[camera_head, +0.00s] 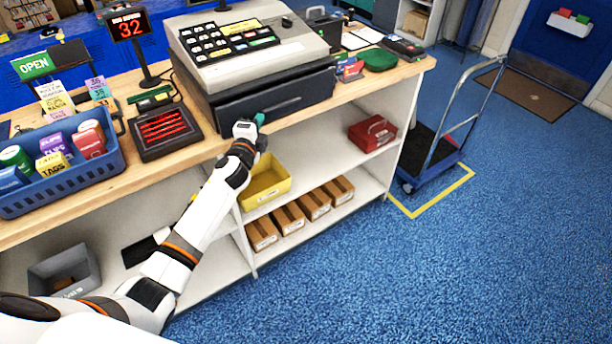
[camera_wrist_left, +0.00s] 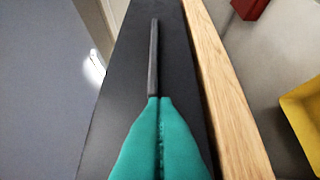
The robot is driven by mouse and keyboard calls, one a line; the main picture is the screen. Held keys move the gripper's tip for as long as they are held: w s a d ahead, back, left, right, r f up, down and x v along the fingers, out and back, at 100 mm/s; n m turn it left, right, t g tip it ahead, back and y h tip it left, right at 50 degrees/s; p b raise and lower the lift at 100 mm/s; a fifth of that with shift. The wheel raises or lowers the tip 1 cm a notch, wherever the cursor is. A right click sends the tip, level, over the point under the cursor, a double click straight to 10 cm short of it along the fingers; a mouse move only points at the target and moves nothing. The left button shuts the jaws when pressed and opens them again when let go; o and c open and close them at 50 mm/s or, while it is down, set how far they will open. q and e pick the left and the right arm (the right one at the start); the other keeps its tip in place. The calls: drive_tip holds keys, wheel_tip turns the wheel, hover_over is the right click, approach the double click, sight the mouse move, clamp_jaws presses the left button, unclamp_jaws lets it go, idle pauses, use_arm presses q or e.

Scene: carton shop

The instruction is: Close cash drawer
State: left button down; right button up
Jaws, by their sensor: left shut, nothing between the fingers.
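The cash register (camera_head: 250,50) stands on the wooden counter, its keypad facing up. The dark cash drawer (camera_head: 285,103) is at its base, with a long bar handle on its front. I cannot tell how far the drawer stands out from the register. My left gripper (camera_head: 261,118) is at the left part of the drawer front. In the left wrist view, its teal fingertips (camera_wrist_left: 158,100) are shut together with nothing between them. They point along the dark drawer front, in line with the handle (camera_wrist_left: 153,55). Whether they touch is unclear. My right gripper is out of view.
The wooden counter edge (camera_wrist_left: 232,95) runs close beside the gripper. A yellow bin (camera_head: 265,187) and red box (camera_head: 371,134) are on shelves below.

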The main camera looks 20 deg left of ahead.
sight(251, 116)
use_arm(q)
drive_tip(key=shift+w+a, duration=0.8)
drive_tip(key=shift+a, duration=0.3)
drive_tip(key=shift+r, duration=0.1)
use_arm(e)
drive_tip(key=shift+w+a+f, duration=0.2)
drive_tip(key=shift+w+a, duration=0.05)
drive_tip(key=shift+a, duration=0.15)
use_arm(q)
drive_tip(key=shift+a+r, duration=0.15)
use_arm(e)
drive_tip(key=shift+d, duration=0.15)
